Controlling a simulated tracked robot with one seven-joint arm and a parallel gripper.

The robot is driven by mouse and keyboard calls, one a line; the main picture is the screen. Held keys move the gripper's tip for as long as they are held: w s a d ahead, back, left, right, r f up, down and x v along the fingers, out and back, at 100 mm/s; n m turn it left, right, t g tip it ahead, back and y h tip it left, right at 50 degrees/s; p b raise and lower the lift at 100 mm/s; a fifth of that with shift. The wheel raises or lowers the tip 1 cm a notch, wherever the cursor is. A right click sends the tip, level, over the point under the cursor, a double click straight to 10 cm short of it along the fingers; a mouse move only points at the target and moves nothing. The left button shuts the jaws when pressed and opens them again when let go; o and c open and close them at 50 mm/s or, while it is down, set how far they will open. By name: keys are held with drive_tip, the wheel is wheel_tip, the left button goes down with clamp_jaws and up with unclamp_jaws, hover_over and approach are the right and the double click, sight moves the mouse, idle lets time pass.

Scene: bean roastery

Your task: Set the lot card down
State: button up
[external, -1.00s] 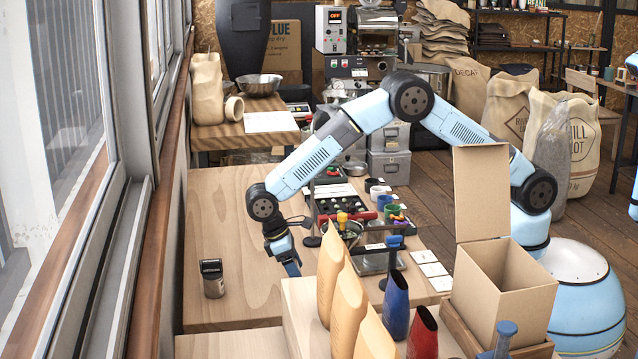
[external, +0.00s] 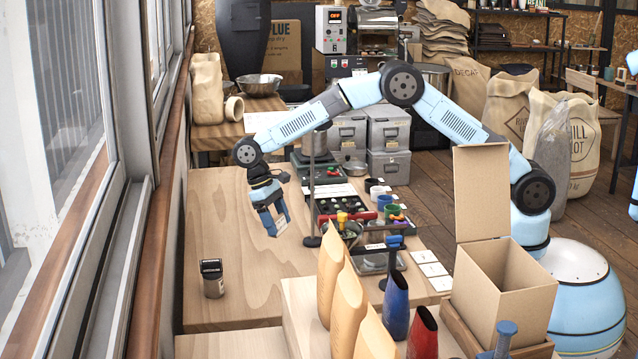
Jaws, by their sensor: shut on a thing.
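My gripper (external: 275,229) is shut and hangs fingers-down over the left half of the wooden bench (external: 225,235). A small pale piece, apparently the lot card (external: 281,223), shows at its fingers. Most of the card is hidden by the fingers, and its print is too small to read. The fingertips look a little above the bench top, but I cannot tell the exact gap.
A dark stamp-like object (external: 212,279) stands at the bench's front left. Several white cards (external: 432,270) lie at the right. A slim stand (external: 312,200) and a tray of small items (external: 340,203) are right of my gripper. Paper bags (external: 345,305) stand in front.

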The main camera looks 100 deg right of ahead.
drive_tip(key=s+d+r+m+t+y, duration=0.15)
drive_tip(key=d+r+m, duration=0.35)
drive_tip(key=d, duration=0.7)
drive_tip(key=s+d+r+m+t, duration=0.25)
drive_tip(key=d+r+m, duration=0.3)
drive_tip(key=d, duration=0.65)
drive_tip(key=s+d+r+m+t, duration=0.1)
drive_tip(key=s+d+r+m, duration=0.3)
drive_tip(key=d, duration=0.8)
drive_tip(key=s+d+f+m+t+h, duration=0.3)
drive_tip(key=s+d+f+m+h, duration=0.1)
drive_tip(key=s+f+m, duration=0.95)
drive_tip(key=shift+m, duration=0.6)
drive_tip(key=w+d+f, duration=0.3)
drive_tip(key=w, duration=0.1)
drive_tip(key=w+d+f, duration=0.2)
drive_tip(key=w+f, duration=0.2)
drive_tip(key=w+d+f, duration=0.3)
drive_tip(key=w+f, duration=0.1)
drive_tip(key=shift+w+d, duration=0.1)
drive_tip(key=shift+d, duration=0.2)
drive_tip(key=shift+w+d+f, duration=0.15)
drive_tip(key=shift+w+f, duration=0.1)
drive_tip(key=shift+f, duration=1.65)
drive_tip(key=shift+f, duration=0.1)
